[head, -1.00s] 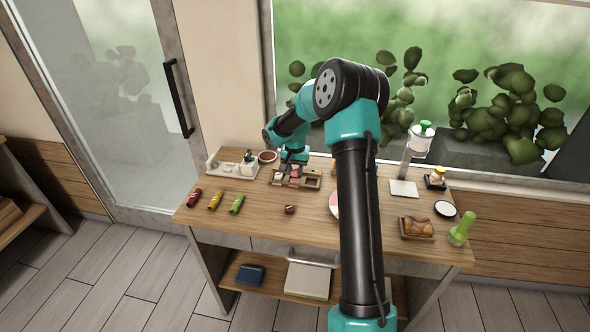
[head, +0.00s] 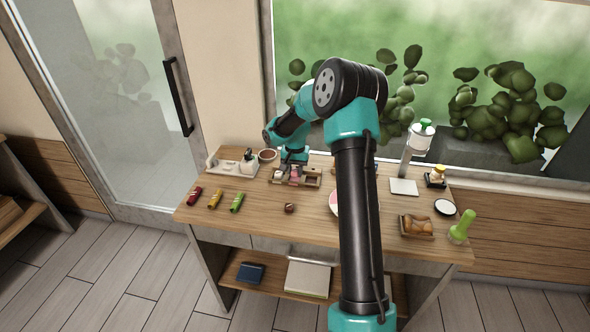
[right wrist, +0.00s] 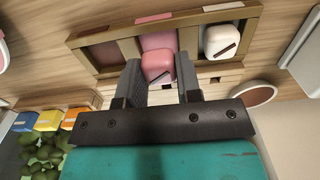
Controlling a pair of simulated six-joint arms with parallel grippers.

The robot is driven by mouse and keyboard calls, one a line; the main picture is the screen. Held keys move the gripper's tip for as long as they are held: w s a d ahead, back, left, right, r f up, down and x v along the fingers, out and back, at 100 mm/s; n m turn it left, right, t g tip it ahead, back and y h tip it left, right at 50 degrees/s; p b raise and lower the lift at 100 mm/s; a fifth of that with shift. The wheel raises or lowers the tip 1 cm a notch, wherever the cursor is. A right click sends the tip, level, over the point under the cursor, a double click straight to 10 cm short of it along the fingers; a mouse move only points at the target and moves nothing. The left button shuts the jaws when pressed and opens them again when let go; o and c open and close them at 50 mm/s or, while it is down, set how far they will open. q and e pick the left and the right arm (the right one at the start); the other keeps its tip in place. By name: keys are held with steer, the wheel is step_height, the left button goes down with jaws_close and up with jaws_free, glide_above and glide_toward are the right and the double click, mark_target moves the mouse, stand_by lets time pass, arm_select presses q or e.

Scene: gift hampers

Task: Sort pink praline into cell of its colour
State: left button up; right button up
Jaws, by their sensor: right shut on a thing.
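My right gripper (right wrist: 159,75) is shut on the pink praline (right wrist: 157,66), a small rounded cube with a dark stripe. It holds the praline over the middle, pink-floored cell of the wooden box (right wrist: 77,45); I cannot tell whether it touches the floor. The box's left cell is brown and looks empty. The right cell holds a white praline (right wrist: 222,41) with a dark stripe. In the head view the right gripper (head: 293,168) is at the box (head: 313,181), small and partly hidden. A brown praline (head: 290,208) lies on the table in front. My left gripper is not seen.
Red (head: 194,195), yellow (head: 215,199) and green (head: 237,202) rolls lie at the table's left. A white tray (head: 226,168) and a brown bowl (head: 267,156) stand near the box. A pink-topped round dish (head: 334,202) is partly behind my right arm.

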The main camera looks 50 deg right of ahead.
steer(key=shift+f, duration=0.8)
stand_by(2.2)
steer(key=shift+r, duration=0.1)
stand_by(0.5)
steer(key=o, duration=0.8)
steer(key=shift+c, duration=0.2)
steer(key=shift+r, duration=0.1)
step_height(320, 180, up, 17)
steer(key=shift+r, duration=0.1)
stand_by(0.9)
